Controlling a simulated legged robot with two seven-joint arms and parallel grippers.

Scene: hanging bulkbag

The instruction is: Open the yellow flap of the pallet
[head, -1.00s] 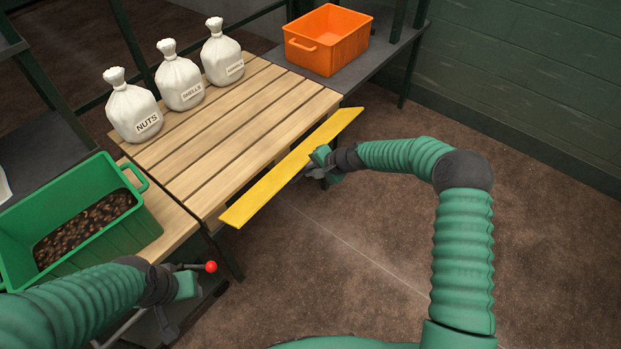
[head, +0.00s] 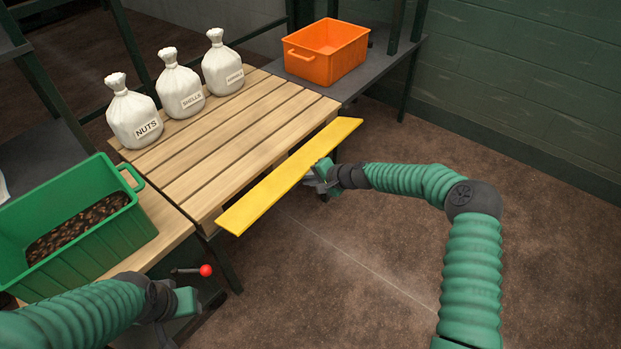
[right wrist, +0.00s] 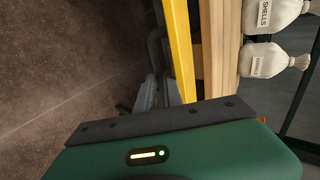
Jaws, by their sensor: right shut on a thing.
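The yellow flap (head: 285,177) is a long flat board along the front edge of the slatted wooden pallet (head: 215,125). Its broad face shows in the head view. In the right wrist view the flap (right wrist: 181,50) is a narrow upright strip beside the wood. My right gripper (head: 314,180) is shut on the flap's outer edge, right of its middle; its fingers (right wrist: 160,92) are partly hidden in the right wrist view. My left gripper (head: 172,318) is low at the left, below the green crate, and apart from the flap. Its fingers do not show clearly.
Three white sacks (head: 180,90) stand on the pallet's far left side. A green crate (head: 75,225) of brown contents is at the left. An orange crate (head: 326,52) sits behind on a grey shelf. A red-knobbed lever (head: 205,270) is near my left gripper. Floor at right is clear.

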